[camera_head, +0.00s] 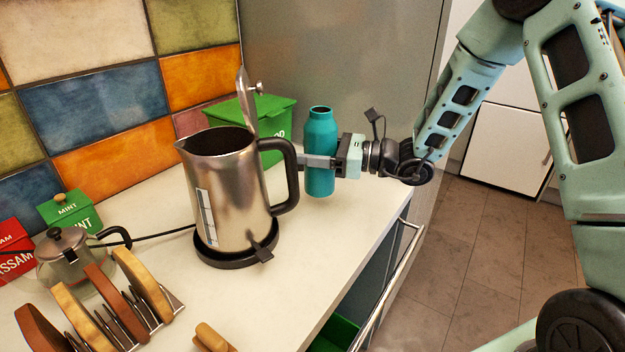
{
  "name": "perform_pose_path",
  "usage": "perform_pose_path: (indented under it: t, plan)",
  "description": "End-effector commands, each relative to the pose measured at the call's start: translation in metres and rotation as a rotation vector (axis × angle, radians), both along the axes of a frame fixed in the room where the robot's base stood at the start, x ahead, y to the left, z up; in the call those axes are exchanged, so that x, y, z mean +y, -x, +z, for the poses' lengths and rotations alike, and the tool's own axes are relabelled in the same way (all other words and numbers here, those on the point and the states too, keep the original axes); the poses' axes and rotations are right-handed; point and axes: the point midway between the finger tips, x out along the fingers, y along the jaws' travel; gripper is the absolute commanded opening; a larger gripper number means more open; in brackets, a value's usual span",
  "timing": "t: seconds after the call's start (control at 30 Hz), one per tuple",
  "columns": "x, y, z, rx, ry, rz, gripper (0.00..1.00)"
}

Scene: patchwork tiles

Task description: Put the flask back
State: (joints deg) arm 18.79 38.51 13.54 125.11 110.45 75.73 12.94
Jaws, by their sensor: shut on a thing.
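The flask (320,127) is a teal bottle with an open dark mouth. It is upright over the far right part of the counter, behind and to the right of the kettle's handle. My gripper (318,162) reaches in from the right and is shut on the flask around its middle. One finger shows across the flask's front; the other is hidden. I cannot tell whether the flask's base touches the counter.
A steel kettle (226,190) with its lid raised stands on a black base (235,250). A green bin (268,112) is behind the flask. A teapot (68,258), tea boxes and a toast rack (177,299) are at left. Bare counter (320,245) lies in front of the flask.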

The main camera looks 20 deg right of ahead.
Motion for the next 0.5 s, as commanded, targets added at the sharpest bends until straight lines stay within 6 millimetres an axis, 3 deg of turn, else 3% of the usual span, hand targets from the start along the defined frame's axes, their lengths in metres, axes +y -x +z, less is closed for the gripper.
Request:
perform_pose_path:
  t: [0.33,0.5]
  plan:
    - [0.000,0.000,-0.041,0.001,-0.002,0.001,0.16]
    - [0.000,0.000,-0.051,-0.003,-0.001,0.000,0.16]
